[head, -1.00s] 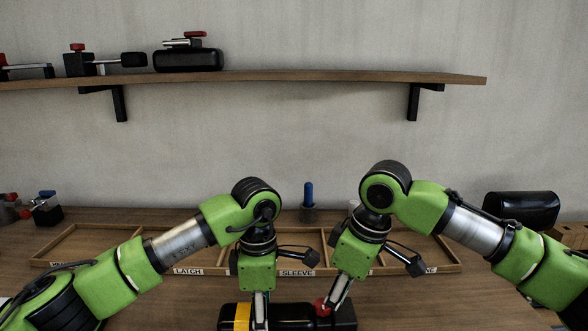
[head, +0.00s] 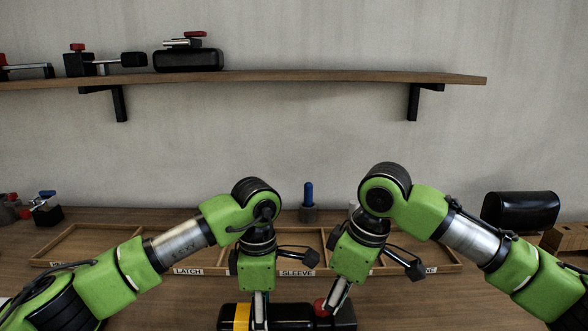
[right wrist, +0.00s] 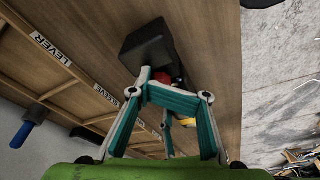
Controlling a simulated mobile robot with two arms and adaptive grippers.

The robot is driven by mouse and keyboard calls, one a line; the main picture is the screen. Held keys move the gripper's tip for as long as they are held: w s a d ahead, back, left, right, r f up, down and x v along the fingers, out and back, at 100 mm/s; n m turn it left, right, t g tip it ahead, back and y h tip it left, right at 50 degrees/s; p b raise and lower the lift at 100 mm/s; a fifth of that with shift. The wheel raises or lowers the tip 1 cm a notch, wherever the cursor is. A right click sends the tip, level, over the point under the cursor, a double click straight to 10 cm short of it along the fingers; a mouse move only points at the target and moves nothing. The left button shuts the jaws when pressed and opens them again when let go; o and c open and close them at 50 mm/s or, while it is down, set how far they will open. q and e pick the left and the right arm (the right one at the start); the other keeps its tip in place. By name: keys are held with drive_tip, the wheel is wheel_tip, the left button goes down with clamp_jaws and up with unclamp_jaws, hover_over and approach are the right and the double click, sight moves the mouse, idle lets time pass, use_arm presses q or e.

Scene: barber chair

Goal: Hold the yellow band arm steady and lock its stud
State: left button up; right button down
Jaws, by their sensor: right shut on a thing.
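The black arm with the yellow band (head: 242,317) lies on the bench at the bottom centre of the head view, partly cut off by the frame edge. A red knob (head: 320,307), which looks like the stud's head, is on its right part. My left gripper (head: 260,316) points down at the black arm beside the yellow band; its fingertips are not clear. My right gripper (head: 327,308) is tilted and shut on the red knob. The right wrist view shows the red knob (right wrist: 162,76) at the fingers, with the black arm (right wrist: 148,48) behind it.
A divided wooden tray (head: 95,236) with labels including LATCH and SLEEVE lies behind my grippers. A blue-handled tool (head: 309,195) stands at the back. A black padded roll (head: 520,210) is at right. A wall shelf (head: 300,76) holds several clamp-like parts.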

drive_tip(key=shift+s+a, duration=0.4)
drive_tip(key=shift+a, duration=0.1)
drive_tip(key=shift+s, duration=0.1)
drive_tip(key=shift+s+d, duration=0.15)
drive_tip(key=shift+d, duration=0.1)
drive_tip(key=shift+w+a+v, duration=0.1)
drive_tip(key=shift+v, duration=0.9)
drive_tip(key=shift+w+a+v, duration=0.1)
drive_tip(key=shift+w+v, duration=0.05)
drive_tip(key=shift+v, duration=0.85)
drive_tip(key=shift+w+a+v, duration=0.1)
drive_tip(key=shift+v, duration=0.85)
drive_tip(key=c, duration=2.6)
unclamp_jaws()
drive_tip(key=shift+w+r, duration=0.15)
drive_tip(key=shift+w+d+r, duration=0.1)
clamp_jaws()
drive_tip(key=shift+w+d+f, duration=0.2)
drive_tip(key=shift+f, duration=0.75)
drive_tip(key=shift+w+d+f, duration=0.2)
drive_tip(key=shift+w+f, duration=0.05)
drive_tip(key=shift+f, duration=0.75)
drive_tip(key=shift+w+d+f, duration=0.2)
drive_tip(key=shift+f, duration=0.75)
drive_tip(key=shift+a, duration=0.65)
